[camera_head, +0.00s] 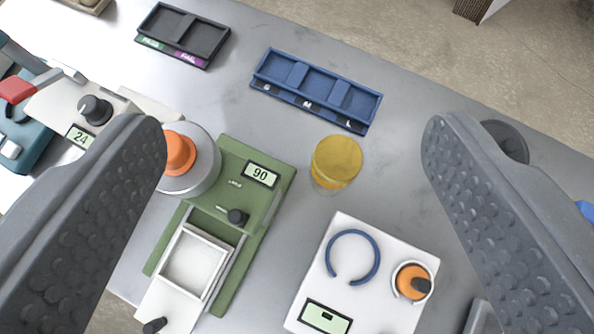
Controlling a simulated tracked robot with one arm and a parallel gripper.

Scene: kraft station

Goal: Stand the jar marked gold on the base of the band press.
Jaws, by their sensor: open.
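A jar with a gold-yellow lid (337,158) stands on the grey table near the middle of the picture. Its clear body shows a little below the lid, and no marking can be read. A white unit (385,310) with an open blue ring, an orange knob and a small display lies below and right of the jar. It may be the band press, but I cannot tell for certain. Nothing stands inside its ring. My gripper (292,130) is open, with its fingers wide apart on the left and right of the jar, touching nothing that I can see.
A green machine (225,155) with a display reading 90 and a white drawer stands left of the jar. A blue tray (265,92) and a black tray (190,35) lie behind. A teal device (35,150) is at far left, a dark round object (512,140) beyond the right finger.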

